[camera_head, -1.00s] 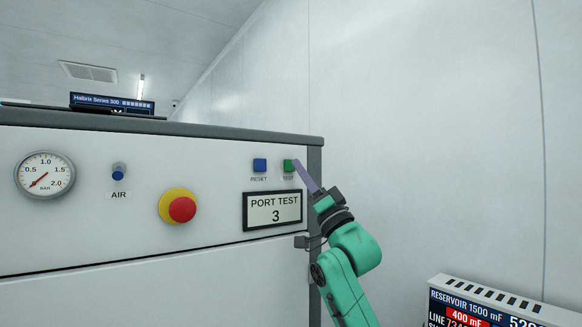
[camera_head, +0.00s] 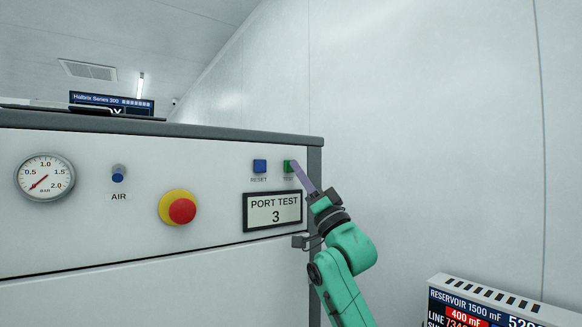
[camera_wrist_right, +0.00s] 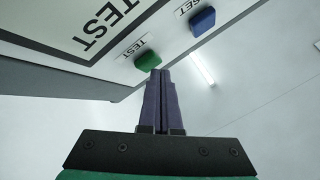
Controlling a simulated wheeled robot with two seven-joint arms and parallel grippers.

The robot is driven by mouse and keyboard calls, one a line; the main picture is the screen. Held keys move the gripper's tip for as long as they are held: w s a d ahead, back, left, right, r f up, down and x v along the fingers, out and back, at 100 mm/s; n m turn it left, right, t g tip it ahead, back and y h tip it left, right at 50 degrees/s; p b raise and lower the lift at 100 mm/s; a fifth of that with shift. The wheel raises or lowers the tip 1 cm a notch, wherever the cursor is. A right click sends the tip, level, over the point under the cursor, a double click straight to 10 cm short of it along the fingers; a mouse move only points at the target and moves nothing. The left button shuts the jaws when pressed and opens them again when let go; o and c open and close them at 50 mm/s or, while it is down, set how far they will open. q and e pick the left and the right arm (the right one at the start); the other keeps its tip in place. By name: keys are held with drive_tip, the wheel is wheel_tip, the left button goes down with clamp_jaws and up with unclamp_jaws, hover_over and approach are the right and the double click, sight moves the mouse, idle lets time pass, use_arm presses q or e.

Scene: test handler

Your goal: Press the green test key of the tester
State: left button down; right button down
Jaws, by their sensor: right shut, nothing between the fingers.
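The green test key (camera_head: 288,166) sits at the upper right of the tester's white front panel (camera_head: 100,235), above the label TEST. My right gripper (camera_head: 294,165) is shut and empty, its purple fingertips at the right side of the key in the head view. In the right wrist view the closed fingertips (camera_wrist_right: 160,72) end right at the lower edge of the green key (camera_wrist_right: 148,61). I cannot tell whether they touch it. My left gripper is not in view.
A blue RESET key (camera_head: 259,166) is just left of the green key. A red stop button (camera_head: 182,209) on a yellow ring, an AIR switch (camera_head: 118,173) and a pressure gauge (camera_head: 45,177) are further left. A labelled box (camera_head: 495,305) stands at the lower right.

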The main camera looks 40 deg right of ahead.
drive_tip(key=shift+w+p, duration=0.35)
idle(0.4)
drive_tip(key=shift+s+b, duration=0.6)
drive_tip(key=shift+s, duration=0.2)
drive_tip(key=s+b, duration=0.3)
drive_tip(key=s, duration=0.2)
drive_tip(key=shift+f, duration=0.1)
idle(0.9)
